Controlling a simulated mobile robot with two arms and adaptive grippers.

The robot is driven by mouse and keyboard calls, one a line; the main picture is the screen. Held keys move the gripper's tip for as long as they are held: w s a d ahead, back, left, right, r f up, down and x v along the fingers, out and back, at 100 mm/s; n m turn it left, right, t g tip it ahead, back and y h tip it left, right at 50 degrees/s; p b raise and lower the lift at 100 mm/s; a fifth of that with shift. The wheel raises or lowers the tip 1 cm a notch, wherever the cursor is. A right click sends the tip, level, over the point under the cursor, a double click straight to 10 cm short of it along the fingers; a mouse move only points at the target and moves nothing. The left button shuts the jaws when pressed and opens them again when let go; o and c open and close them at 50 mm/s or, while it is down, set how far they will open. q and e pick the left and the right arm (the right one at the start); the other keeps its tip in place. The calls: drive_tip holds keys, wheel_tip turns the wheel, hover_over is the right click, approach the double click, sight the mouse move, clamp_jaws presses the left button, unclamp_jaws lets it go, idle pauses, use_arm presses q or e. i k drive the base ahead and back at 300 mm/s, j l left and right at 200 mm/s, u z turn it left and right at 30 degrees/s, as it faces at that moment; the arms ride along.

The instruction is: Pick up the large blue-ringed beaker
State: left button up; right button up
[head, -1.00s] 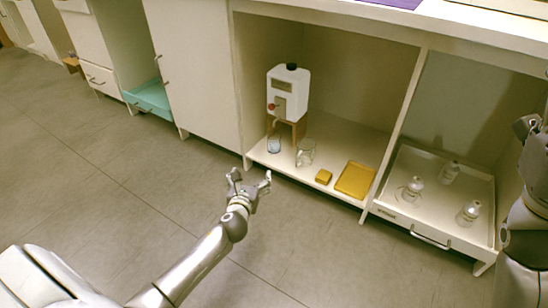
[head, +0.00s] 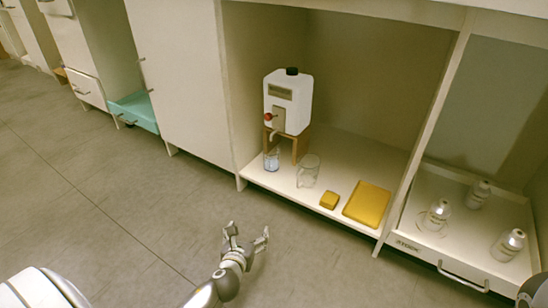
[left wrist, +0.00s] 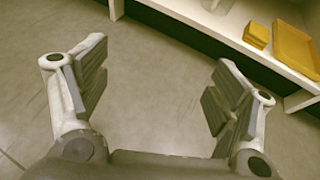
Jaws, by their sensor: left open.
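Two clear glass beakers stand on the low cabinet shelf in the head view. The smaller, bluish beaker (head: 271,160) is under the dispenser's spout. The larger beaker (head: 308,171) stands to its right; I cannot make out a blue ring on it. In the left wrist view, the base of a glass (left wrist: 217,6) shows at the top edge. My left gripper (head: 248,235) is open and empty, over the floor in front of the shelf, apart from both beakers. Its spread fingers also show in the left wrist view (left wrist: 155,92). My right gripper is not clearly visible.
A white dispenser (head: 289,100) on a wooden stand is behind the beakers. A yellow block (head: 329,201) and yellow tray (head: 367,204) lie to their right. A white drawer (head: 420,230) holds several bottles. The shelf edge faces open floor (head: 110,210).

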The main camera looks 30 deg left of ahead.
sight(272, 153)
drive_tip(key=i+j, duration=0.25)
drive_tip(key=i, duration=0.25)
drive_tip(key=i+j, duration=0.25)
drive_tip(key=i, duration=0.25)
